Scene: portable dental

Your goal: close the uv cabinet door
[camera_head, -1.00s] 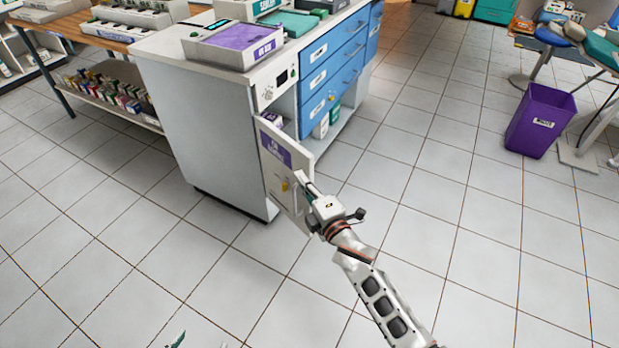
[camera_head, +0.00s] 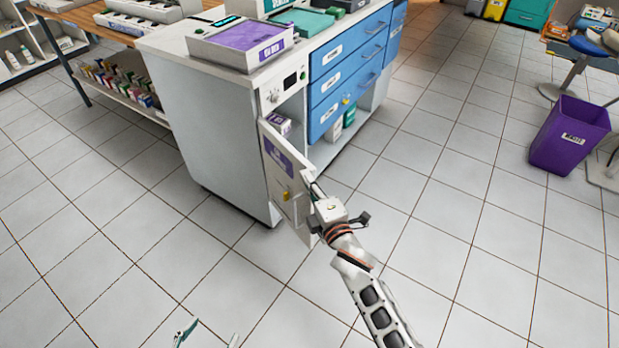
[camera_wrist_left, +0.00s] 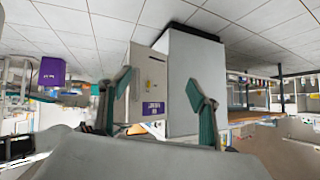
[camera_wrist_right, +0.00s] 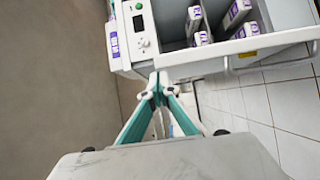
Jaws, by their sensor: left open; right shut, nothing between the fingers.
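The UV cabinet door (camera_head: 274,176), white with a purple label and a yellow mark, stands ajar at the front of the white cabinet (camera_head: 210,145). The door also shows in the left wrist view (camera_wrist_left: 149,78). My right gripper (camera_head: 313,186) is at the door's outer edge, shut and empty. In the right wrist view its closed tips (camera_wrist_right: 158,82) are close to a white edge; contact is unclear. Boxes (camera_wrist_right: 242,31) show inside the cabinet. My left gripper (camera_head: 208,338) is open and empty at the bottom of the head view, apart from the door.
Blue drawers (camera_head: 350,65) adjoin the cabinet on the right. A purple tray (camera_head: 238,40) sits on the top. A wooden shelf table (camera_head: 92,32) stands at the left. A purple bin (camera_head: 568,140) stands at the right. The tiled floor around the cabinet is clear.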

